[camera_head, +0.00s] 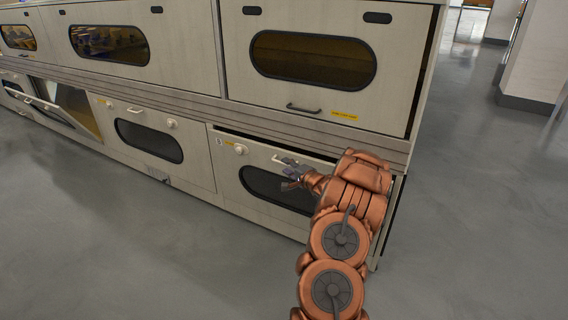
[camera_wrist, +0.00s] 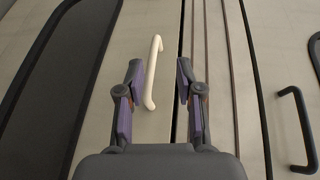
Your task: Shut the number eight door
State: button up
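The lower right door (camera_head: 228,165) is cream, with a dark oval window, a white knob and a pale bar handle (camera_head: 279,160). A dark gap runs along its top edge, so it stands slightly ajar. I cannot read a number eight on any door. My gripper (camera_head: 288,173) is in front of this door at the handle, and my arm hides the door's right part. In the wrist view my gripper (camera_wrist: 160,75) is open, with the white handle (camera_wrist: 152,75) ahead between the fingers, nearer the left one. I cannot tell whether they touch.
The upper right door (camera_head: 380,95) has a black handle (camera_head: 304,109) and looks shut. The lower middle door (camera_head: 108,115) looks shut. A lower door at the far left (camera_head: 35,102) hangs open, tilted outward. The grey floor (camera_head: 90,240) in front is clear.

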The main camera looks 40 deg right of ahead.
jog(key=shift+m+t, duration=0.5)
jog(key=shift+t, duration=0.2)
jog(key=w, duration=0.1)
jog(key=w+d+f+b, duration=0.1)
jog(key=w+d+f, duration=0.1)
jog(key=shift+w+d+b, duration=0.15)
jog(key=shift+w+b, duration=0.15)
jog(key=shift+b, duration=0.1)
jog(key=shift+w, duration=0.6)
jog(key=shift+r, duration=0.1)
grip_shut()
jog(key=shift+d, duration=0.1)
